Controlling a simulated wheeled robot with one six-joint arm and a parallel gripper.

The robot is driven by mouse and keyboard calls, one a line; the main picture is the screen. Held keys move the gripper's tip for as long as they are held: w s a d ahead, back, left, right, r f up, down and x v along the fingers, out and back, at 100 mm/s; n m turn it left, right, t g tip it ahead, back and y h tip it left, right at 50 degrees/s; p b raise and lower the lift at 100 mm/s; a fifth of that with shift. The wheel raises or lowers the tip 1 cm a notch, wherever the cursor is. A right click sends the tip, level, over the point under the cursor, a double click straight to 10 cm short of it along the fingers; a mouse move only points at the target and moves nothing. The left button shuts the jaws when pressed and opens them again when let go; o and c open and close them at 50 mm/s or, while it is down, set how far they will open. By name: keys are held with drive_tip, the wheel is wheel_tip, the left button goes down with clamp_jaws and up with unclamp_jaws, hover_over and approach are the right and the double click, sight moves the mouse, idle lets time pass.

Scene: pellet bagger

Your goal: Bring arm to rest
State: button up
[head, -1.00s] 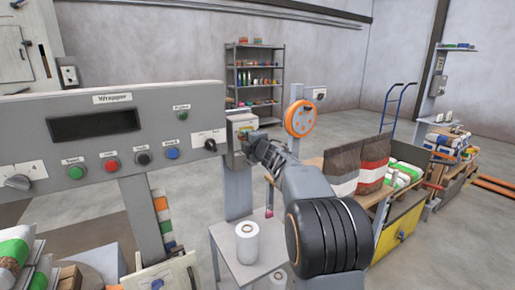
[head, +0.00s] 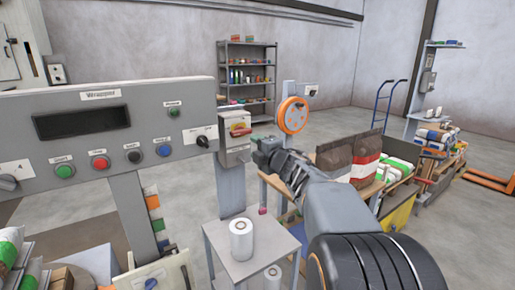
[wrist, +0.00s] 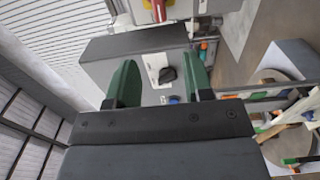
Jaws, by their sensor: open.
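My arm reaches forward from the lower right of the head view. My gripper (head: 258,150) is small and dark there, just right of a grey switch box with a red and yellow rotary switch (head: 239,129). In the wrist view my gripper (wrist: 160,76) shows two green fingers spread apart, with nothing between them. Behind the gap, apart from the fingers, are a white plate and a black knob (wrist: 167,75).
The grey Wrapper panel (head: 100,131) with coloured buttons fills the left. A small table (head: 276,244) with a white roll (head: 241,240) stands below my arm. An orange disc (head: 292,115) and filled bags (head: 367,160) lie beyond. Open floor shows farther back.

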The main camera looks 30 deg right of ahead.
idle(0.3)
drive_tip(key=s+d+f+m+g+h, duration=0.35)
drive_tip(key=d+f+m+h, duration=0.3)
drive_tip(key=m, duration=0.35)
drive_tip(key=s+a+f+m+g+h+p, duration=0.1)
drive_tip(key=s+a+f+m+g+p, duration=0.2)
drive_tip(key=s+f+m+g+p, duration=0.25)
drive_tip(key=s+a+r+m+g+y+p, duration=0.2)
drive_tip(key=s+a+p, duration=0.3)
drive_tip(key=s+a, duration=0.3)
drive_tip(key=s+a+r+m+g+y+p, duration=0.2)
drive_tip(key=s+a+r+g+y+p, duration=0.1)
drive_tip(key=s+a, duration=0.6)
drive_tip(key=shift+a+r+p, duration=0.25)
drive_tip(key=shift+r+p, duration=0.3)
drive_tip(key=shift+p, duration=0.65)
